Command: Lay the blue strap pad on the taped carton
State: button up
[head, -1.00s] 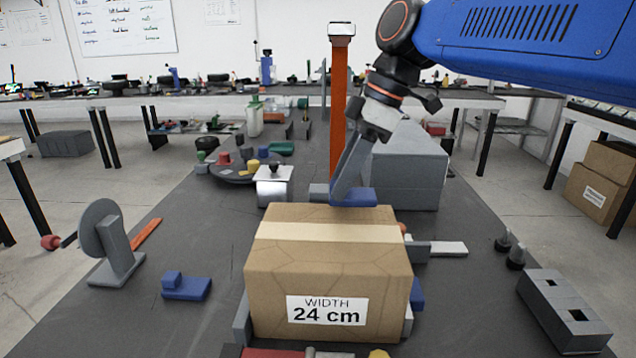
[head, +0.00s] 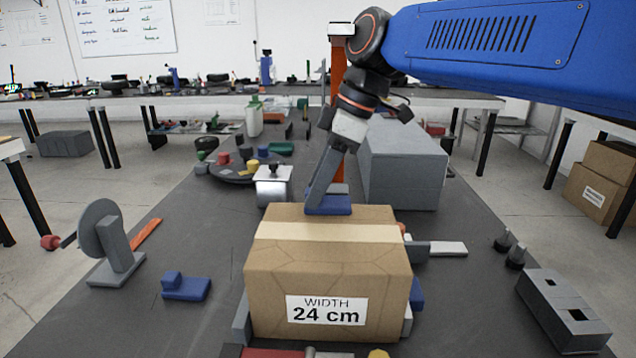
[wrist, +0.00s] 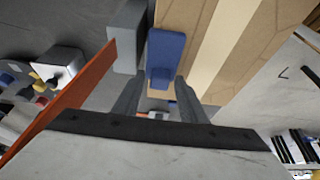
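The blue strap pad (head: 328,206) hangs from my gripper (head: 317,198) over the far edge of the carton's top, beyond the tape. The taped carton (head: 262,290) sits mid-bench, with a pale tape band across its top and a "WIDTH 24 cm" label. In the wrist view my gripper (wrist: 158,86) has its fingers on either side of the pad's raised tab, and the pad (wrist: 168,50) lies across the carton's brown top (wrist: 190,18), beside the tape. I cannot tell whether the pad touches the carton.
Another blue pad (head: 186,288) lies on the bench left of the carton, near a grey wheel on a stand (head: 108,240). Grey clamp parts (head: 420,252) stand close against the carton's right. An orange post (head: 338,90) and a grey box (head: 402,165) stand behind it.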

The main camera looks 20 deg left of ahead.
aim_at(344, 201)
jog(key=o, duration=0.4)
jog(key=shift+o, duration=0.2)
jog(key=shift+r, duration=0.1)
jog(key=v, duration=1.2)
jog(key=shift+d, duration=0.15)
